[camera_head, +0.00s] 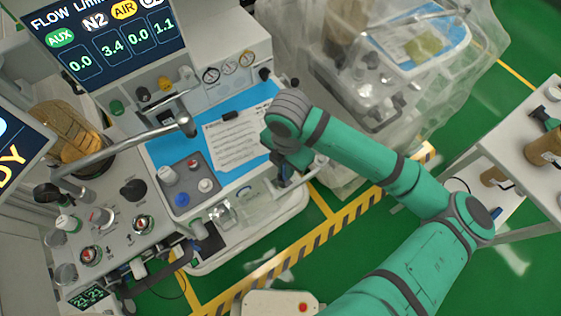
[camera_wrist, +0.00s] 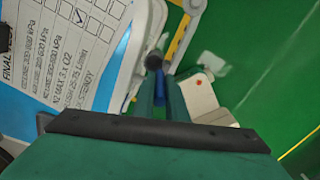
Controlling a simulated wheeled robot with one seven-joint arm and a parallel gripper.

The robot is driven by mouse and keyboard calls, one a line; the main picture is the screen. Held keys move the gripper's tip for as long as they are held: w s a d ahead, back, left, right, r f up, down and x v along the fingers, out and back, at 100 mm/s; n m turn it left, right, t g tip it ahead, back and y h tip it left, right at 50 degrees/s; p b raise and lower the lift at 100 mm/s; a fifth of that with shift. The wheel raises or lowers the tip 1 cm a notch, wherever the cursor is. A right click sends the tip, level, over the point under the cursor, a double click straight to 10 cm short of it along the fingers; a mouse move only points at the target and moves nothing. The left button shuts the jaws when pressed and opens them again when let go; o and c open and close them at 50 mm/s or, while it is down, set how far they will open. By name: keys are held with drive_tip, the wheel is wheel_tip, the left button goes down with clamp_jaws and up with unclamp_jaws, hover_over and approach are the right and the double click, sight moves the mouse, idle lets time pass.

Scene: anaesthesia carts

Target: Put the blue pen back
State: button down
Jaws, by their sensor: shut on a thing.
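My gripper (camera_wrist: 160,92) is shut on the blue pen (camera_wrist: 159,99). A strip of blue shows between the two green fingers in the wrist view, with a dark round end beyond the tips. In the head view my gripper (camera_head: 284,176) is at the front right edge of the cart's blue work surface (camera_head: 243,104), and I cannot make out the pen there. A printed checklist on a clipboard (camera_head: 236,145) lies on that surface, left of my gripper. The checklist also shows at the upper left of the wrist view (camera_wrist: 72,42).
A metal arm (camera_head: 130,138) crosses above the cart. A plastic-covered cart (camera_head: 370,90) stands behind my arm. A white table (camera_head: 535,150) is at right. Green floor lies in front.

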sight(284, 171)
drive_tip(key=f, duration=0.1)
drive_tip(key=w+f, duration=0.1)
drive_tip(key=f, duration=0.1)
drive_tip(key=w+f, duration=0.1)
drive_tip(key=shift+a+f, duration=0.2)
drive_tip(key=shift+f, duration=0.05)
drive_tip(key=shift+s+f, duration=0.2)
drive_tip(key=shift+s, duration=0.1)
drive_tip(key=c, duration=2.1)
unclamp_jaws()
drive_tip(key=shift+f, duration=0.1)
drive_tip(key=shift+o, duration=0.3)
wheel_tip(284, 171, up, 12)
